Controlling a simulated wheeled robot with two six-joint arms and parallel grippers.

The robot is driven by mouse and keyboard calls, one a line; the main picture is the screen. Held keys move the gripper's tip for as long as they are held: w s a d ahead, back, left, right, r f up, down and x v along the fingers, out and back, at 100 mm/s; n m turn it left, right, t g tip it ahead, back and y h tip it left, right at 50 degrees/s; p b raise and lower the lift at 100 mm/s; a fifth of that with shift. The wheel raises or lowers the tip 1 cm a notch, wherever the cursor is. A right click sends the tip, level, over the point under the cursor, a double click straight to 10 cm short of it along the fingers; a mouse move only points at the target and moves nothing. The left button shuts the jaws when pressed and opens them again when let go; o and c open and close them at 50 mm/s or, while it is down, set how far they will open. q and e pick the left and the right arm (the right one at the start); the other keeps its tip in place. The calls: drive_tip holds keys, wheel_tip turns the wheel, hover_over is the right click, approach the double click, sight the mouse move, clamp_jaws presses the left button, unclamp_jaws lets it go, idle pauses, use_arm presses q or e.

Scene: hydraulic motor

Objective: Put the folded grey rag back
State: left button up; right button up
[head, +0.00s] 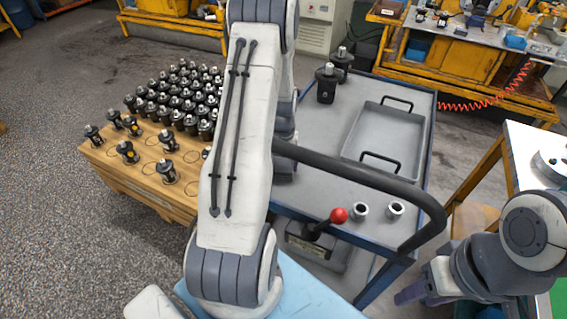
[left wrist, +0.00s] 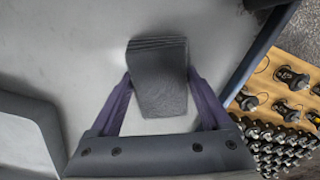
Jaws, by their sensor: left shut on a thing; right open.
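The folded grey rag (left wrist: 158,88) shows in the left wrist view as a dark grey, layered pad. My left gripper (left wrist: 160,78) is shut on it, with one purple finger on each side. Behind the rag is the grey top of the cart (head: 310,127); I cannot tell whether the rag touches it. In the head view, my left arm hides the rag and the left gripper. My right gripper (head: 408,294) is at the lower right of the head view, away from the rag, near the cart's front right corner; it is open.
The cart carries a tray (head: 377,132) with black handles, two dark motors at the back, and two metal rings (head: 395,210) near its black push handle (head: 370,180). A red-knobbed lever (head: 338,215) stands low in front. A wooden pallet (head: 140,185) with several motors is left.

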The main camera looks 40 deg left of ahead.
sight(283, 163)
use_arm(q)
drive_tip(key=shift+f, duration=0.2)
drive_tip(key=o, duration=1.3)
drive_tip(key=shift+c, duration=0.2)
drive_tip(key=shift+r, duration=0.3)
wheel_tip(283, 163, up, 12)
